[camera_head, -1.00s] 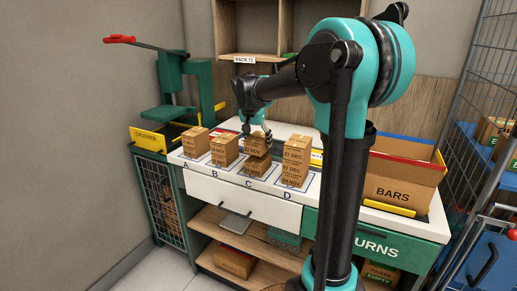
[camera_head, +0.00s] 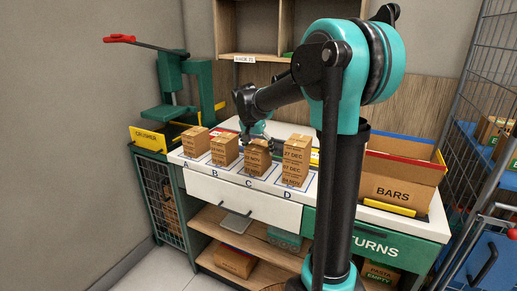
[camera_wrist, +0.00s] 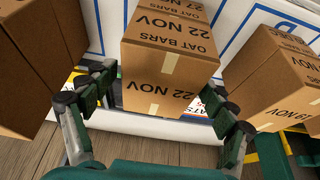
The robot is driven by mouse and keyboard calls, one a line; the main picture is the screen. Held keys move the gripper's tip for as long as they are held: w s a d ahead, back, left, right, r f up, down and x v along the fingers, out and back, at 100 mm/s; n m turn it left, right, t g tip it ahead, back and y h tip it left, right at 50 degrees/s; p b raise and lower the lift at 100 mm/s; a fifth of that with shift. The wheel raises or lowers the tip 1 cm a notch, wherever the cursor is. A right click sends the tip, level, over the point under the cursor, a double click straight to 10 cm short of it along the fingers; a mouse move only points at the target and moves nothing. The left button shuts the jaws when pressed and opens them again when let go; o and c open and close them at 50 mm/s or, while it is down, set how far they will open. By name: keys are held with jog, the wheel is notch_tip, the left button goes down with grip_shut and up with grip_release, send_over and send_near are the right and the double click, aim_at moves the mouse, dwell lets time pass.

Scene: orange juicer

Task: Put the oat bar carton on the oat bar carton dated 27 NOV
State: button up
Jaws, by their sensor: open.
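On spot C, an oat bar carton marked 22 NOV (camera_head: 259,146) sits on a lower carton (camera_head: 257,168). The wrist view shows the 22 NOV carton (camera_wrist: 168,60) in the middle, with a face marked 27 NOV (camera_wrist: 182,10) just beyond it, seemingly the lower carton's. The two look roughly aligned. My gripper (camera_head: 262,137) is behind and slightly above the stack. In the wrist view, its open fingers (camera_wrist: 163,105) stand to either side of the 22 NOV carton, with gaps visible. The lower carton is partly hidden there.
A tall carton stack (camera_head: 296,163) stands on D, close beside C. Other cartons stand on B (camera_head: 224,150) and A (camera_head: 195,140). An open BARS box (camera_head: 400,185) is at the right, and a green crusher (camera_head: 172,95) at the left.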

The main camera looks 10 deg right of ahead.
jog(key=shift+r, duration=0.15)
jog(key=v, duration=1.2)
